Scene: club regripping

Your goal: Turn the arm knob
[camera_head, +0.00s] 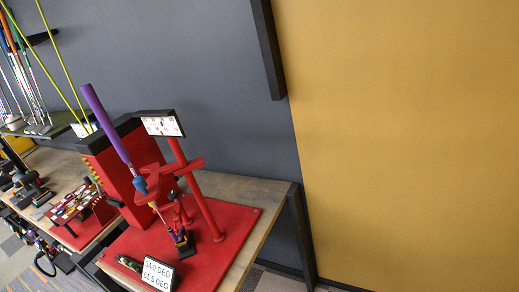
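A red measuring machine stands on a red base plate (222,258) on the wooden bench. A slanted red post (197,200) and a red arm (178,168) rise from the plate. A club with a purple grip (106,122) leans in the machine, its head (183,243) low on the plate. A small blue piece (141,184) sits at the lower end of the grip. I cannot tell which part is the arm knob; it is too small or hidden. My gripper is not in view.
A white dial (162,125) tops the machine, and a display (158,274) reads 34.0 DEG and 61.5 DEG. Tools and small parts crowd the bench at left. Clubs (22,65) stand at upper left. A grey wall and yellow panel (410,130) lie behind.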

